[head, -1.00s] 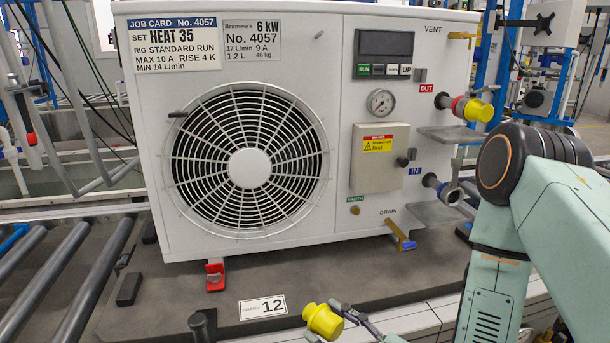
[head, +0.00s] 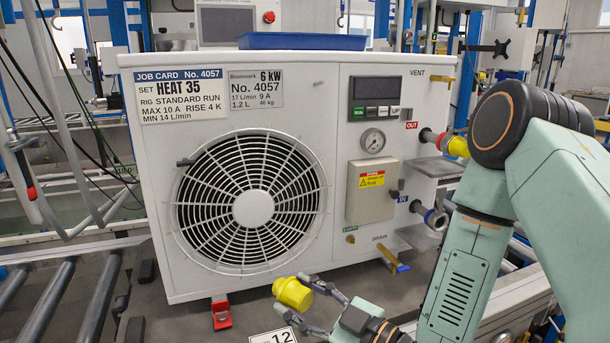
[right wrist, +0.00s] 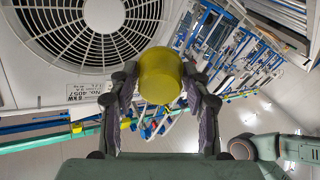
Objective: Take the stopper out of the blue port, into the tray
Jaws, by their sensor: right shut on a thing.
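A yellow stopper (head: 290,289) is held in my right gripper (head: 300,300), in front of the pump unit's lower part. The right wrist view shows the stopper (right wrist: 160,76) between the two fingers. The blue port (head: 430,216), marked IN, is at the unit's right side; its mouth shows open with no stopper in it. A blue tray (head: 302,41) lies on top of the unit, towards the back; its inside is hidden. My left gripper is not in view.
The red port, marked OUT, carries another yellow stopper (head: 458,146). The white pump unit (head: 330,110) stands on a dark board between rollers (head: 92,300). A brown drain lever (head: 393,260) and metal brackets stick out. A grey screen (head: 228,22) stands behind the tray.

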